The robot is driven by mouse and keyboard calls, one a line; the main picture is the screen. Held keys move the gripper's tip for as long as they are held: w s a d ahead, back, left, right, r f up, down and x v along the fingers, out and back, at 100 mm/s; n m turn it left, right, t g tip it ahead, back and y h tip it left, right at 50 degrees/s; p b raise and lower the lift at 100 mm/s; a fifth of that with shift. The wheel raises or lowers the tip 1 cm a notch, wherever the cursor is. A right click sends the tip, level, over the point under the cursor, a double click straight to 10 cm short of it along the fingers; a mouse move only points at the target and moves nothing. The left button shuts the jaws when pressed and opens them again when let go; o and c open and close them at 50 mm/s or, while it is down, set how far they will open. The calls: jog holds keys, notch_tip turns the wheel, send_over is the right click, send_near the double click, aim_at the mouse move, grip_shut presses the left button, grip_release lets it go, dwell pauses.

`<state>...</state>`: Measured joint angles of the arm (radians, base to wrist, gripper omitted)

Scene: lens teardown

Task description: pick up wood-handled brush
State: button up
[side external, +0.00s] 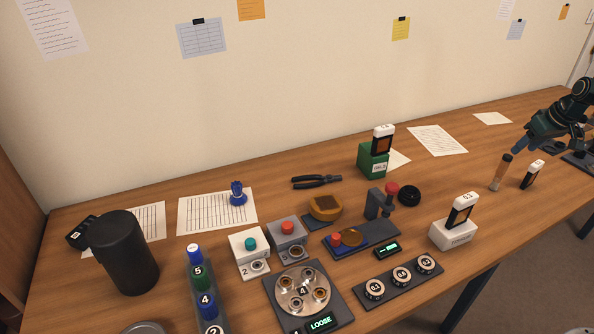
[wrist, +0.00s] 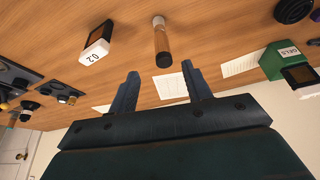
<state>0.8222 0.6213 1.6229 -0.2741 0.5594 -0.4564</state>
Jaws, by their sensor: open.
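The wood-handled brush (side external: 502,173) appears to be the slim wood-coloured piece with a dark upper end at the right of the side external view. In the wrist view it is the short orange-brown cylinder (wrist: 162,44) with a pale end and a darker end. My gripper (side external: 519,146) is just to the right of and above its upper end. In the wrist view my gripper (wrist: 160,72) is open and empty. The brush lines up with the gap between the fingers, past their tips and apart from them.
A white-and-black block marked 02 (wrist: 97,45) stands close beside the brush; it also shows in the side external view (side external: 532,174). A green box (side external: 373,160), pliers (side external: 316,181) and a round black cap (side external: 409,195) lie further left.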

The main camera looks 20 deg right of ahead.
aim_at(500, 168)
jog(key=x, duration=0.6)
jog(key=shift+w+f, duration=0.1)
jog(key=shift+f, duration=0.2)
jog(key=shift+f, duration=0.15)
jog(key=shift+x, duration=2.5)
jog(key=shift+a, duration=0.2)
jog(key=c, duration=1.1)
